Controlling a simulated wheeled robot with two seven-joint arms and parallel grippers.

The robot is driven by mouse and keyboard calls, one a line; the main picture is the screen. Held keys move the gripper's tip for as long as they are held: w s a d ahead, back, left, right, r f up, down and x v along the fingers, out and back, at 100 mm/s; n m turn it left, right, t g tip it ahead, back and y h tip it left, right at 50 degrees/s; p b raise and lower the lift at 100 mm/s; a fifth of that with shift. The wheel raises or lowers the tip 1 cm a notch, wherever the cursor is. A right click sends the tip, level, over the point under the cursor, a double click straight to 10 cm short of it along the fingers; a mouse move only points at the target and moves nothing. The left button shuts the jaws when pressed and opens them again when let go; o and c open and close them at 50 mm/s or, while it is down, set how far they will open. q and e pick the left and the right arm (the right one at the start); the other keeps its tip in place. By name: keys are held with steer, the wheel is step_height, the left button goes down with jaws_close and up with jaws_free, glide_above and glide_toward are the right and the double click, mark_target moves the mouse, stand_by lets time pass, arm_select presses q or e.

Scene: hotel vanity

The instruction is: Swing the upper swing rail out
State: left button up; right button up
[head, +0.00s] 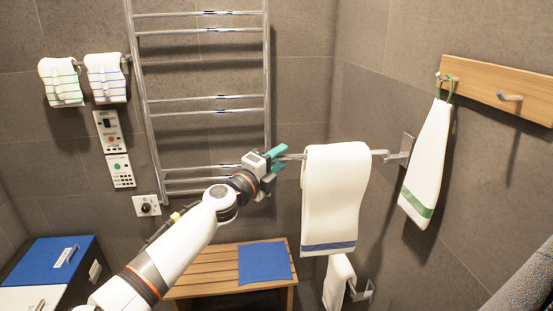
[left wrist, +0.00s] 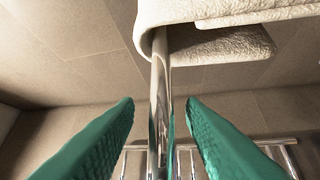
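The upper swing rail (head: 379,153) is a chrome bar that runs left from a wall bracket (head: 406,148) on the right wall. A white towel with a blue stripe (head: 334,200) hangs over its middle. My left gripper (head: 279,159) is at the rail's free left end, with its teal fingers apart. In the left wrist view the rail (left wrist: 160,90) passes between the two fingers, with a visible gap on each side. The towel (left wrist: 225,45) lies further along the rail there. My right gripper is not in view.
A lower rail (head: 361,292) with a small towel (head: 338,280) is below. A chrome ladder rack (head: 205,98) stands behind my left gripper. A wooden bench (head: 210,265) with a blue mat (head: 265,262) is beneath. A towel (head: 426,165) hangs from a hook board (head: 500,85) at right.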

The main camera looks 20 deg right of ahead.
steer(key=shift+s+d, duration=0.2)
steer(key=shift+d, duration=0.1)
arm_select(q)
steer(key=shift+a, duration=0.2)
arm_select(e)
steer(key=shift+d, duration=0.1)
